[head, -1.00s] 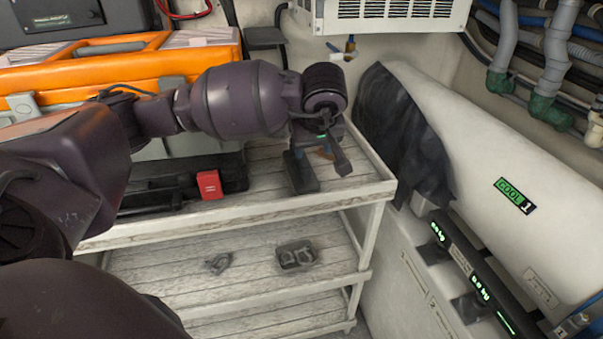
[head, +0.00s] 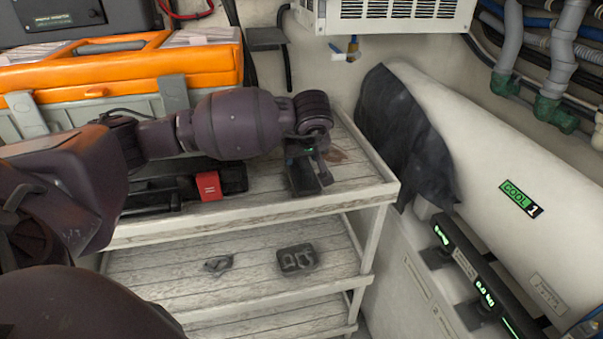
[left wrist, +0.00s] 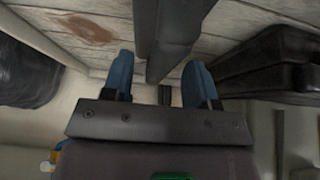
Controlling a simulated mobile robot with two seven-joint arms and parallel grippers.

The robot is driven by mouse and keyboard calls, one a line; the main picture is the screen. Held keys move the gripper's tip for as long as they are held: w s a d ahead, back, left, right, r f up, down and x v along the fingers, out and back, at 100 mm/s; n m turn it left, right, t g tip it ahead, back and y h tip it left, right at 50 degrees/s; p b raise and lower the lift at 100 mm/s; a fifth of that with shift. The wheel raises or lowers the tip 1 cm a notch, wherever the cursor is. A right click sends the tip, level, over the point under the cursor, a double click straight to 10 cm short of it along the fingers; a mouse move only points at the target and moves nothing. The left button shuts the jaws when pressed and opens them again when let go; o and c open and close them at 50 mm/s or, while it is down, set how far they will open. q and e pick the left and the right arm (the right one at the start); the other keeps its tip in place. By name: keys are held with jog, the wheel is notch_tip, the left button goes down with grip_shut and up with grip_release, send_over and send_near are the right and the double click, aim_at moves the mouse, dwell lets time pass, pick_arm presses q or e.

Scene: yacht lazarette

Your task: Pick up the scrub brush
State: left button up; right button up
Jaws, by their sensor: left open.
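My left gripper (head: 311,185) points down over the right part of the top shelf (head: 350,178) of the white rack. My arm hides part of the shelf. My right gripper is not in view.
A black case with a red latch (head: 208,186) lies left of the gripper; a black case (left wrist: 270,65) shows in the wrist view. An orange-topped crate (head: 110,70) stands behind. The lower shelf holds small metal parts (head: 218,264) and a dark item (head: 297,258).

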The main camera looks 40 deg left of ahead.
pick_arm(q)
jog(key=shift+x, duration=0.9)
jog(key=shift+f, duration=0.15)
grip_shut()
